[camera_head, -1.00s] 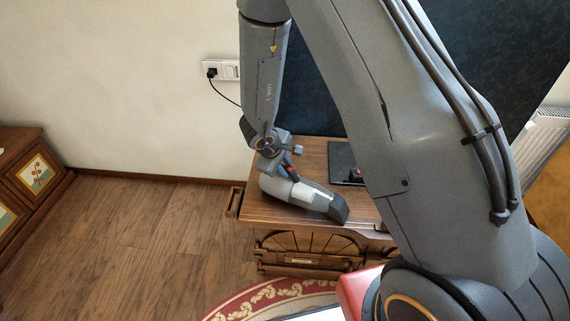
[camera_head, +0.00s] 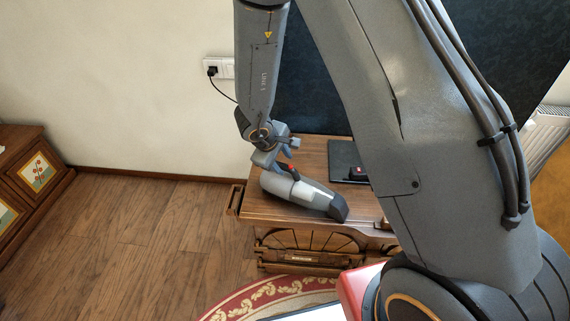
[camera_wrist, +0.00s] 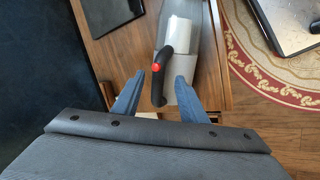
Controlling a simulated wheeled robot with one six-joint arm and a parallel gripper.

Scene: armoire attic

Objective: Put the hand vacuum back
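The hand vacuum (camera_head: 303,194) is grey and white with a dark nozzle and a red button on its handle. It lies on the wooden cabinet top (camera_head: 262,213). In the wrist view its black handle with the red button (camera_wrist: 163,72) shows beyond and partly between my fingers, its body pointing away. My gripper (camera_wrist: 157,92) has its two blue fingers spread, with a visible gap on both sides of the handle. In the head view my gripper (camera_head: 284,162) is just above the rear end of the vacuum; exact contact is unclear.
A flat dark plate (camera_head: 342,153) lies on the cabinet behind the vacuum, with a small black and red item (camera_head: 358,174) at it, partly hidden by my arm. A dark panel stands behind. A red patterned rug (camera_head: 240,305) lies in front; wooden floor is free at left.

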